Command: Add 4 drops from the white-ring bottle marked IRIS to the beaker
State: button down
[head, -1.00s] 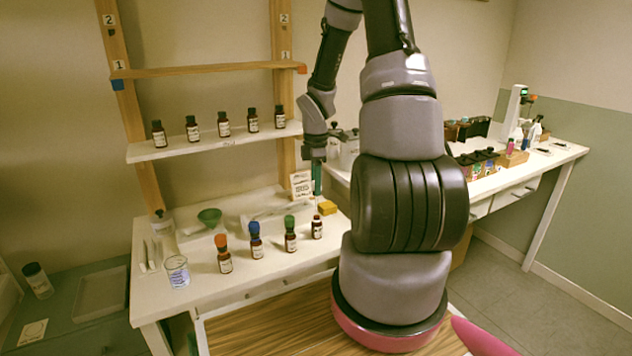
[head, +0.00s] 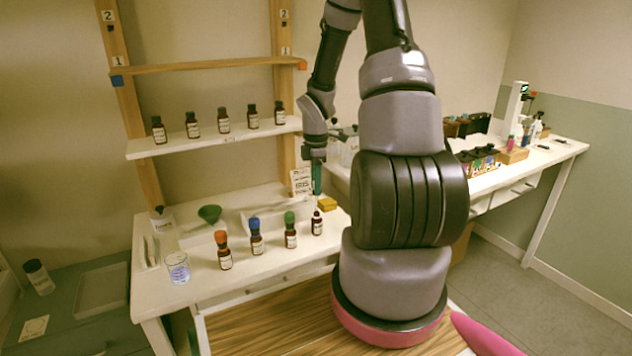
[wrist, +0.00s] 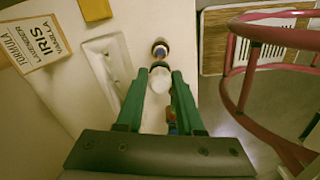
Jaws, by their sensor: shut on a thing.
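My gripper (wrist: 158,85) is shut on a white rounded bulb (wrist: 160,79), apparently a dropper top, between its green fingers. In the head view my gripper (head: 317,182) is upright just above the small brown bottle (head: 317,224) at the right end of the front row. This bottle has no coloured bulb of its own, and a pale part shows at its top. Its label is too small to read. I cannot tell whether the dropper tip is inside its neck. The beaker (head: 178,269), clear with bluish marks, stands at the table's left front.
Bottles with orange (head: 222,238), blue (head: 255,224) and green (head: 290,217) tops stand between beaker and gripper. Several dark bottles line the shelf (head: 215,140). A formula card (wrist: 35,42) naming Lavender, Vanilla and Iris stands beside a yellow block (head: 327,203).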

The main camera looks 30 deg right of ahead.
jog(key=shift+f, duration=3.4)
jog(key=c, duration=1.2)
grip_release()
jog(key=shift+r, duration=0.1)
jog(key=shift+r, duration=4.3)
